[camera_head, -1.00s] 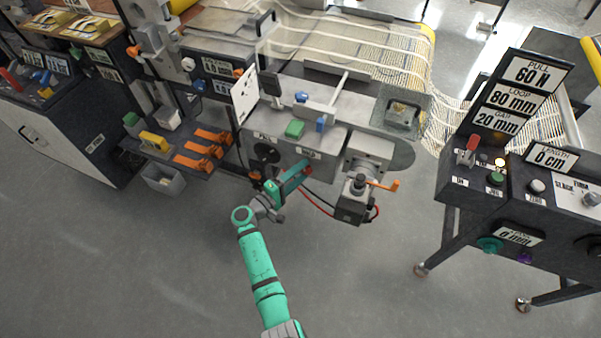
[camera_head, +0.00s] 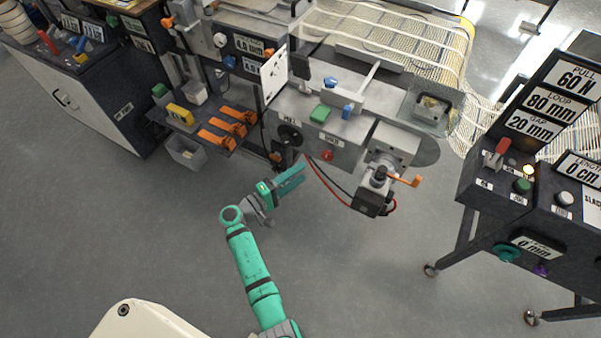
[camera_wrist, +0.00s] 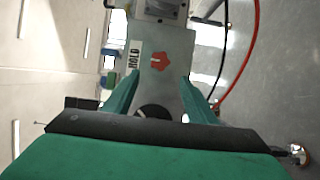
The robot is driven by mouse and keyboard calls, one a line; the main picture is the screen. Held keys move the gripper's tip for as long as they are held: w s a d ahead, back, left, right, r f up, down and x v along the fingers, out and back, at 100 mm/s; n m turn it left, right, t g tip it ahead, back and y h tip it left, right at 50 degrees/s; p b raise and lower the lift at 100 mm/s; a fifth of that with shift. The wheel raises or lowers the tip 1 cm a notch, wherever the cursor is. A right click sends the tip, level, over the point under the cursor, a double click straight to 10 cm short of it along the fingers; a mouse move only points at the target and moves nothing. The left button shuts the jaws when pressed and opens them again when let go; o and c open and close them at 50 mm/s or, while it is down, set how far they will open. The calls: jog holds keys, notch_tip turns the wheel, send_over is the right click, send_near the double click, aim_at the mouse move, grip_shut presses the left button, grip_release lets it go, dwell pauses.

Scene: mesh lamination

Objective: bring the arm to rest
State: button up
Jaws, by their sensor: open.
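My green arm reaches up from the bottom middle of the head view, bent at the elbow. My gripper (camera_head: 291,178) is open and empty over the grey floor, in front of the lamination machine (camera_head: 310,136). In the wrist view my gripper (camera_wrist: 160,85) has its two green fingers apart. Beyond the fingers is the machine's front panel with a red knob (camera_wrist: 158,62) beside a label reading HOLD. The red knob also shows in the head view (camera_head: 327,155), up and right of the fingers. Nothing is between the fingers.
A motor unit with an orange lever (camera_head: 404,180) and a red cable juts from the machine on the right. A control stand (camera_head: 520,195) is further right. Orange clamps (camera_head: 228,127) lie on a shelf at left, above a grey bin (camera_head: 186,153). The front floor is clear.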

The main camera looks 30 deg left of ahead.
dwell(0.4)
jog(key=s+d+f+m+g+y, duration=0.1)
jog(key=s+d+f+g+y, duration=0.2)
jog(key=s+d+f, duration=0.35)
jog(key=s+d+f+m+g+y, duration=0.15)
jog(key=s+d+f, duration=0.25)
jog(key=s+f, duration=0.5)
jog(key=s+d+r+m+g+y, duration=0.15)
jog(key=s+d+y, duration=0.25)
jog(key=s, duration=0.4)
jog(key=s+d+r+m+t, duration=0.2)
jog(key=s+d+r+m, duration=0.2)
jog(key=r, duration=0.9)
jog(key=s+d+r+m+t+h, duration=0.1)
jog(key=s+d+r+m+t, duration=0.2)
jog(key=r, duration=1)
jog(key=s+d+m, duration=0.2)
jog(key=s+d, duration=0.2)
jog(key=shift+s, duration=0.2)
jog(key=shift+w+a, duration=0.1)
